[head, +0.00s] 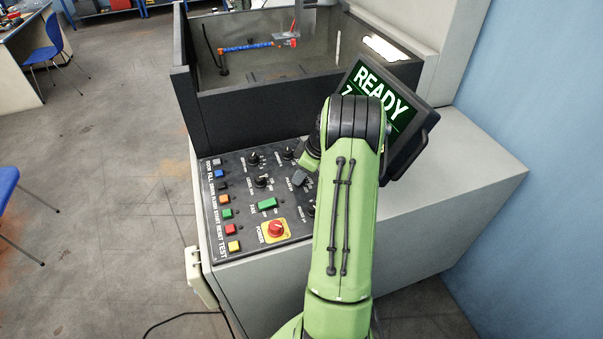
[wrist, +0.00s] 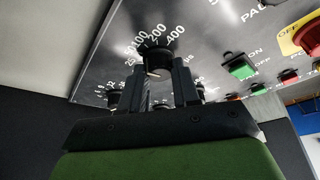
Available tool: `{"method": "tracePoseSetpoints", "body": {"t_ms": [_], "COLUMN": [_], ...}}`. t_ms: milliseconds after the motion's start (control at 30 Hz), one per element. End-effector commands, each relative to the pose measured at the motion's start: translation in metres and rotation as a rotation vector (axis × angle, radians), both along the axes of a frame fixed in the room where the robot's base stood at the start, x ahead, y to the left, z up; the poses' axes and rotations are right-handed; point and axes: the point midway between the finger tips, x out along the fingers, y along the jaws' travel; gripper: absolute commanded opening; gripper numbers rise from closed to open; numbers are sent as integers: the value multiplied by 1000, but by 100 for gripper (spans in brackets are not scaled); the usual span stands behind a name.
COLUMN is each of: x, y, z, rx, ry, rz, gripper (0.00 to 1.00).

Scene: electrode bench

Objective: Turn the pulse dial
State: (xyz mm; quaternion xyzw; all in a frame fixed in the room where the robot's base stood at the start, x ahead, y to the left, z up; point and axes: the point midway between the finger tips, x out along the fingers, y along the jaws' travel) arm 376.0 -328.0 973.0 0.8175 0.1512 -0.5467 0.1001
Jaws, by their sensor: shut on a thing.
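In the wrist view a black dial (wrist: 158,57) stands on the panel, with white scale numbers such as 100, 200 and 400 around it. I take it for the pulse dial, though its name label is not readable. My gripper (wrist: 161,70) has its two dark fingers on either side of the dial and is shut on it. In the head view my green arm covers the right part of the control panel (head: 244,232), and the finger contact is not clear there.
The panel also holds other black knobs (head: 262,181), a green fan switch (head: 267,204), a red power knob on yellow (head: 276,229) and a column of coloured buttons. A tilted screen (head: 403,110) reading READY stands right of my arm. A dark-walled tank (head: 240,115) lies behind.

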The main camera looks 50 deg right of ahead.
Motion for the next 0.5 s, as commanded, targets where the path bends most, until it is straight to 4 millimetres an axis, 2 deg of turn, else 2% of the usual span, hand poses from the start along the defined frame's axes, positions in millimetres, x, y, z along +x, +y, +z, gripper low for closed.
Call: {"method": "tracePoseSetpoints", "body": {"t_ms": [267, 500], "x": [1, 1], "y": [1, 3], "z": [-1, -1], "rx": [-4, -4], "ry": [-4, -4], "rz": [-179, -403], "gripper": [0, 0]}}
